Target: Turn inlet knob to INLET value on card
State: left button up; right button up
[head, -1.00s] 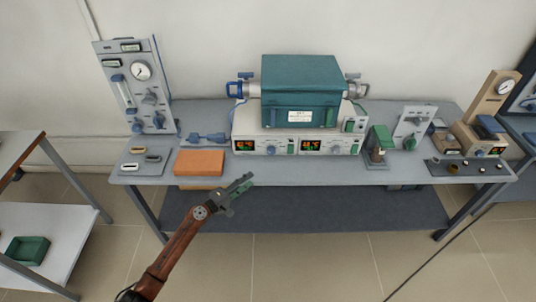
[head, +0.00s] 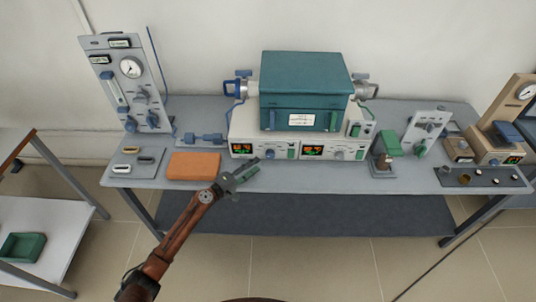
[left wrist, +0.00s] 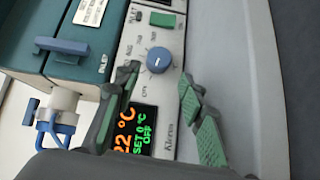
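The teal furnace (head: 305,80) stands on a white control base (head: 240,118) with a white card (head: 302,120) on its front. The card's writing is too small to read. In the left wrist view a blue knob (left wrist: 159,60) on the control panel has a ring of small marks and stands beside a lit display (left wrist: 135,130). My left gripper (head: 248,171) is just in front of the panel, open and empty. In the left wrist view its fingertips (left wrist: 159,75) spread to either side of the knob, apparently short of it. My right gripper is not in view.
A grey panel with a gauge and several knobs (head: 107,72) stands at the left of the table. An orange block (head: 194,165) lies near the front edge. A green-topped device (head: 388,146) stands right of the furnace. A green tray (head: 22,247) is on the side shelf.

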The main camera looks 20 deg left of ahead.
aim_at(268, 156)
pick_arm(q)
jog(key=x, duration=0.6)
jog(key=shift+w+b, duration=0.1)
jog(key=shift+b, duration=0.2)
jog(key=shift+w+d, duration=0.35)
jog(key=shift+w, duration=0.2)
jog(key=c, duration=0.9)
jog(key=shift+r, duration=0.1)
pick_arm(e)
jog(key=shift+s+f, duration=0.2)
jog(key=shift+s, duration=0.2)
